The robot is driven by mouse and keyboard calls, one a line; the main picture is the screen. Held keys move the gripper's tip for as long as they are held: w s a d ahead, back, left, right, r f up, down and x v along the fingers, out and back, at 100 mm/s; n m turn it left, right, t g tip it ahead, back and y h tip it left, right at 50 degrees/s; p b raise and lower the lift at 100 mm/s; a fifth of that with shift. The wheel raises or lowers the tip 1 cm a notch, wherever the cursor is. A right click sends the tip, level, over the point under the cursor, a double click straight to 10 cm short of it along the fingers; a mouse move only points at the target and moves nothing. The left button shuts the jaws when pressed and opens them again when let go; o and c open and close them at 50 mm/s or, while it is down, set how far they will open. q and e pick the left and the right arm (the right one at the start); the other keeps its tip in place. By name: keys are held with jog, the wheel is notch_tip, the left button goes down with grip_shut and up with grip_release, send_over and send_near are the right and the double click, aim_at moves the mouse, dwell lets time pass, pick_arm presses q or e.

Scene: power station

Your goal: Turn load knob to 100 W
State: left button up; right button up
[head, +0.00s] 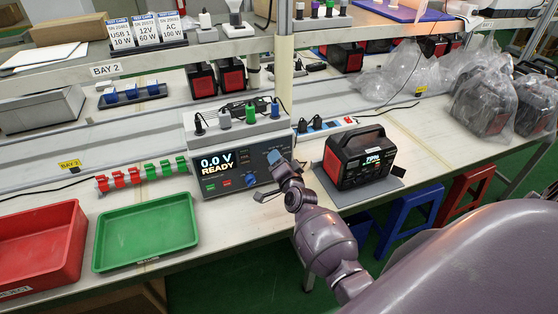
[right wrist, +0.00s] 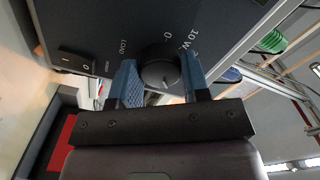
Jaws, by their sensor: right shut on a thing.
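The tester (head: 235,160) stands on the bench, and its display (head: 216,165) reads 0.0 V READY. In the right wrist view, the round dark load knob (right wrist: 158,66) sits on the dark panel beside the printing LOAD, 0 and 10 W. A small light mark shows on the knob; I cannot read which setting it points to. The blue fingers of my right gripper (right wrist: 160,78) are shut on the knob, one on each side. In the head view, my right gripper (head: 276,158) is at the panel's right part and hides the knob. My left gripper is not in view.
A black and red power station (head: 358,158) stands right of the tester. A green tray (head: 147,231) and a red bin (head: 40,245) are at the left. A power switch (right wrist: 78,62) is on the panel near the knob. Colored plugs stand on the tester.

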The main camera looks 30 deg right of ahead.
jog(key=shift+m, duration=1.2)
jog(key=o, duration=0.9)
jog(key=shift+s, duration=0.15)
jog(key=v, duration=1)
jog(key=shift+s, duration=0.3)
